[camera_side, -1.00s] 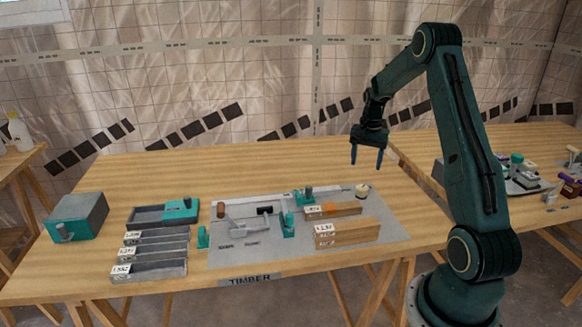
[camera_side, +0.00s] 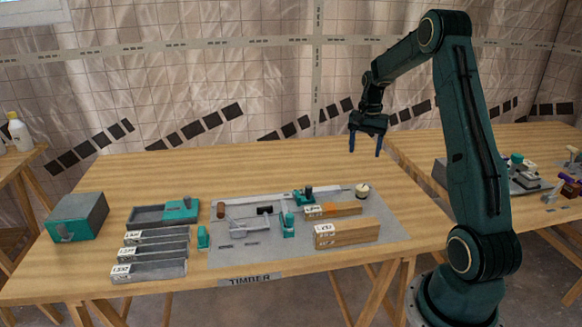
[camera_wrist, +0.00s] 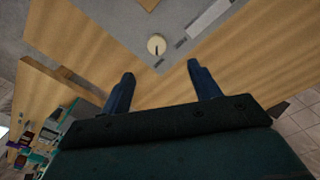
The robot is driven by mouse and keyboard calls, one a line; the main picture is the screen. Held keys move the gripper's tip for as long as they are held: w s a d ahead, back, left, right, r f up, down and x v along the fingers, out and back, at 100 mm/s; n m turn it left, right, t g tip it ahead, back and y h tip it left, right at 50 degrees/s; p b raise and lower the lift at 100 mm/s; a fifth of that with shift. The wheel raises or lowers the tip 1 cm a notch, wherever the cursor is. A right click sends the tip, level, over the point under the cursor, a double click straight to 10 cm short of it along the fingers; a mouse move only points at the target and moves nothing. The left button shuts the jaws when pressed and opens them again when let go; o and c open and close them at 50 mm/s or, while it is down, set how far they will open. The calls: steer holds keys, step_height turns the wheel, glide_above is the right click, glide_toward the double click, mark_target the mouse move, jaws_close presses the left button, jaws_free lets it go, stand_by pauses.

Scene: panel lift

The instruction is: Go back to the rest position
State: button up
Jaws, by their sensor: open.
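My gripper (camera_side: 365,146) hangs in the air above the right back part of the timber table (camera_side: 290,160), its two blue fingers apart with nothing between them. In the wrist view my gripper (camera_wrist: 160,85) also shows spread and empty. A round cream-coloured piece (camera_wrist: 156,44) lies beyond the fingertips there, on the edge of the grey mat; it also shows in the side view (camera_side: 362,191). My gripper touches nothing.
The grey mat (camera_side: 390,225) holds timber blocks (camera_side: 347,233), teal clamps and a long metal bar. A second table (camera_side: 530,140) with tools is at right. The table's back is clear.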

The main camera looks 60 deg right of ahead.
steer(key=s+a+r+n+t+h, duration=0.1)
steer(key=a+r+n, duration=0.3)
steer(key=a+r, duration=0.5)
steer(key=s+a+r+n+t, duration=0.1)
steer(key=a+r+n, duration=0.35)
steer(key=a, duration=0.95)
steer(key=s+a+r+n+t+y, duration=0.1)
steer(key=s+a+n+t, duration=0.2)
steer(key=s+a+n, duration=0.4)
steer(key=shift+s+a+r, duration=0.2)
steer(key=shift+s+a, duration=3.4)
steer(key=shift+s, duration=0.05)
